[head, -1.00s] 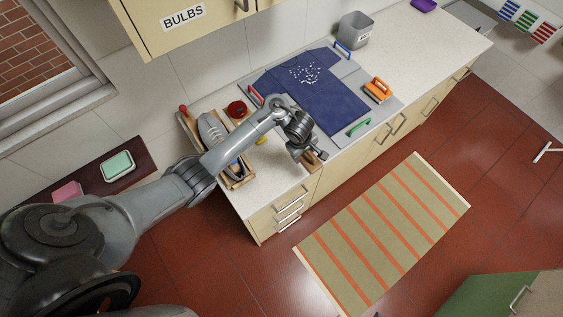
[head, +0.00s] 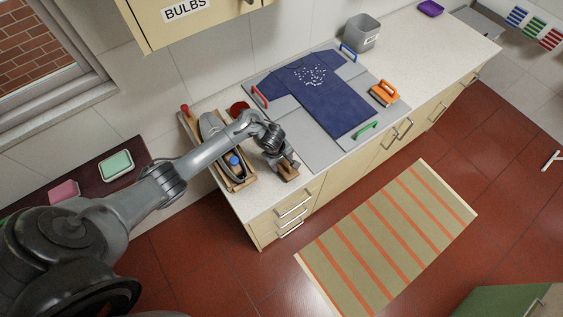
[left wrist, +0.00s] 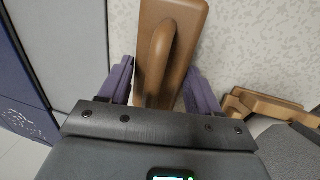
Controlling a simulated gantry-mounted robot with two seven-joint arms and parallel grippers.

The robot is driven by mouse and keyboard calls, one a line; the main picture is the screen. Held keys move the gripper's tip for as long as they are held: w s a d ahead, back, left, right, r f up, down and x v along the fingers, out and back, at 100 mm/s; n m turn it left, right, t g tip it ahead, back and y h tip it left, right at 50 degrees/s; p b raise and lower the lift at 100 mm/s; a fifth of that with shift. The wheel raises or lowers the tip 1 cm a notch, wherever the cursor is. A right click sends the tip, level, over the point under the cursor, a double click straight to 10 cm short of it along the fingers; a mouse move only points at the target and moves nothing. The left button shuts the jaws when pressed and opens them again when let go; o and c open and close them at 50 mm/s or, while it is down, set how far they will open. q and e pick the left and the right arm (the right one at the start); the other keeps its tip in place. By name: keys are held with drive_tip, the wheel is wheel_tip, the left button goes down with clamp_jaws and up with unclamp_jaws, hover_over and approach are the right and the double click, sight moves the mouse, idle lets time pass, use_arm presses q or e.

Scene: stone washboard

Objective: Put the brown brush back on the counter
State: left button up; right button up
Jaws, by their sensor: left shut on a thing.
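The brown brush (head: 287,171) is a wooden block with a raised handle. It shows at the top of the left wrist view (left wrist: 172,45), with speckled counter around it. My left gripper (head: 286,163) is shut on it, with a purple finger on each side of the brush in the left wrist view (left wrist: 158,85). The brush is over the near left end of the counter (head: 245,203); I cannot tell whether it touches the top. My right gripper is not in view.
A wooden tray (head: 240,183) with a shoe and a blue-capped bottle stands left of the gripper. Bare counter lies in front of the gripper.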

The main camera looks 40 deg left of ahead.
use_arm(q)
drive_tip(key=shift+f, duration=0.25)
drive_tip(key=o, duration=1)
drive_tip(key=shift+w, duration=0.1)
wheel_tip(320, 180, up, 12)
drive_tip(key=s+p, duration=0.2)
drive_tip(key=p, duration=0.5)
drive_tip(key=s+d+m+t, duration=0.2)
drive_tip(key=s+d+m, duration=0.4)
drive_tip(key=d+m, duration=0.3)
drive_tip(key=s+r+m, duration=0.2)
drive_tip(key=s+r, duration=0.1)
drive_tip(key=s, duration=0.2)
drive_tip(key=s+d+r+m, duration=0.1)
drive_tip(key=s+r+m, duration=0.2)
drive_tip(key=s, duration=0.2)
drive_tip(key=s+d+r+m, duration=0.1)
drive_tip(key=s+r+m, duration=0.2)
drive_tip(key=s, duration=0.2)
drive_tip(key=shift+s+g, duration=0.15)
drive_tip(key=shift+g, duration=0.15)
